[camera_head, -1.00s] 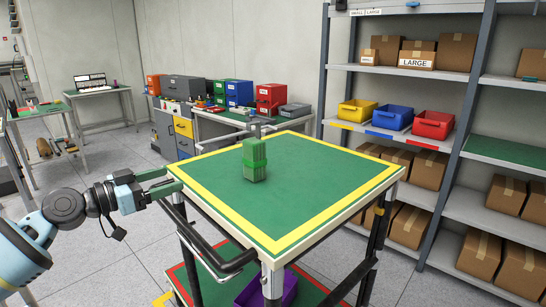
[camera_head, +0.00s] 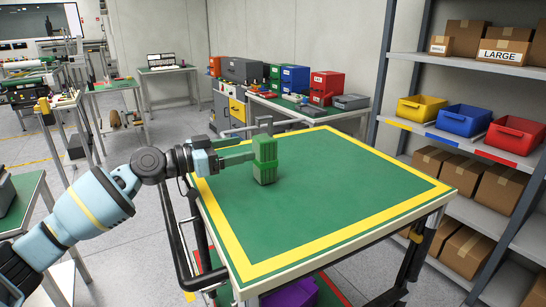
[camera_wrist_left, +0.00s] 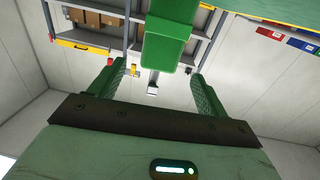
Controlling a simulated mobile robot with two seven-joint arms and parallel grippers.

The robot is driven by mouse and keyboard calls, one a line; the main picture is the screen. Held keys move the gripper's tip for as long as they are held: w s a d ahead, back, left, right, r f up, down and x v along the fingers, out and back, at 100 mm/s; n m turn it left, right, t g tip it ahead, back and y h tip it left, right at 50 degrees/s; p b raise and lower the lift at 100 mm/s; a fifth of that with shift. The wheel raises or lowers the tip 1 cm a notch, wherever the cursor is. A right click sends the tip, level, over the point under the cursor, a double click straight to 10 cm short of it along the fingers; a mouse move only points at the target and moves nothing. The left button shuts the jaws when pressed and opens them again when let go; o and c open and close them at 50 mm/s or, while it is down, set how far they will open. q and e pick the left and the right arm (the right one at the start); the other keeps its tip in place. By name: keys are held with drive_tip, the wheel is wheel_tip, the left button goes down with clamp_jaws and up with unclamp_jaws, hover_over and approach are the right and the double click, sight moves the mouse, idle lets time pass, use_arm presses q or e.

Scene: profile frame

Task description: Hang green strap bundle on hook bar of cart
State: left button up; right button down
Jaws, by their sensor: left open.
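The green strap bundle (camera_head: 264,160) stands upright on the green top of the cart (camera_head: 330,190), near its far left part. It also shows in the left wrist view (camera_wrist_left: 170,40), ahead of and between the fingers. My left gripper (camera_head: 250,153) is open and comes in from the left at the bundle's height. In the left wrist view its two fingers (camera_wrist_left: 154,85) stand apart, with a gap to the bundle. My right gripper is out of view.
The cart top right of the bundle is clear, with a yellow border. A purple bin (camera_head: 292,293) sits on the lower shelf. Shelving with yellow, blue and red bins (camera_head: 463,118) stands at right. A workbench (camera_head: 345,115) with coloured boxes stands behind.

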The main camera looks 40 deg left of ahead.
sight(256, 145)
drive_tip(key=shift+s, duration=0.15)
use_arm(q)
drive_tip(key=shift+w+r, duration=0.1)
drive_tip(key=shift+r, duration=0.05)
drive_tip(key=shift+w+d+p, duration=0.2)
drive_tip(key=shift+w+p, duration=0.1)
drive_tip(key=shift+x, duration=0.75)
drive_tip(key=shift+w+d+p, duration=0.25)
drive_tip(key=shift+w+p, duration=0.25)
drive_tip(key=shift+w, duration=0.05)
drive_tip(key=p+x, duration=0.1)
drive_tip(key=x, duration=0.2)
drive_tip(key=shift+w+d, duration=0.3)
drive_tip(key=shift+w, duration=0.1)
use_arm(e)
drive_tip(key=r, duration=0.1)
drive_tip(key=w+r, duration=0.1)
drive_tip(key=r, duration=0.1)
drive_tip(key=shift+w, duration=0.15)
use_arm(q)
drive_tip(key=shift+c, duration=0.3)
